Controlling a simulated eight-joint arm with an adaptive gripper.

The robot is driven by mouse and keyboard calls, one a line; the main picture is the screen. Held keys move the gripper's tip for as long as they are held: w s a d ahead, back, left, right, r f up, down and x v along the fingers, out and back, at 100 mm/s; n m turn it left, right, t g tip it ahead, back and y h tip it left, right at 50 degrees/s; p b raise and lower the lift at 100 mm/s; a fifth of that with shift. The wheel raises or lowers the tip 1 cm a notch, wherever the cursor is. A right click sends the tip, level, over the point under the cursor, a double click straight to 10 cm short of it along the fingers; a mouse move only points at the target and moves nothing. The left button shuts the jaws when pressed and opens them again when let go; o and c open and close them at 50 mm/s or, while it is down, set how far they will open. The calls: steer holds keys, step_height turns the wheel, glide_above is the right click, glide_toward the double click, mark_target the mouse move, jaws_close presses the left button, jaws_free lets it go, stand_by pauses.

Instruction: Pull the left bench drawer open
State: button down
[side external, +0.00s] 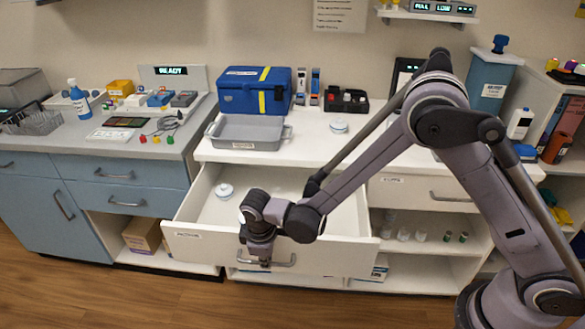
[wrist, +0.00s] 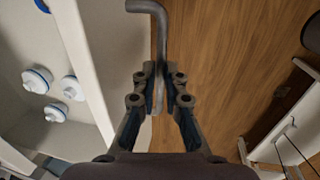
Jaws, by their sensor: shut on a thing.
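The left bench drawer (side external: 335,252) is pulled well out from the white bench, and its inside shows. Its grey bar handle (side external: 286,262) is on the front panel. My gripper (side external: 264,262) is at this handle, pointing down. In the wrist view my gripper (wrist: 161,88) is shut on the handle (wrist: 160,30), with the bar between its two fingers. The white drawer front (wrist: 88,65) runs along the left of the fingers. White round jars (wrist: 37,80) lie in the drawer; one jar (side external: 223,190) shows in the side view, and my arm hides part of the inside.
A grey tray (side external: 213,131) and a blue case (side external: 253,92) stand on the bench above the drawer. The right drawer (side external: 418,191) looks closed. Open shelves with small jars (side external: 403,235) are below it. The wooden floor (side external: 100,293) in front is clear.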

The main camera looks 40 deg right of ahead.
steer(key=shift+s+a, duration=0.2)
steer(key=shift+a, duration=0.05)
steer(key=c, duration=1.4)
jaws_free()
step_height(320, 180, up, 12)
steer(key=s+a, duration=0.1)
steer(key=shift+s+a, duration=0.25)
steer(key=shift+s, duration=0.05)
steer(key=shift+f, duration=0.1)
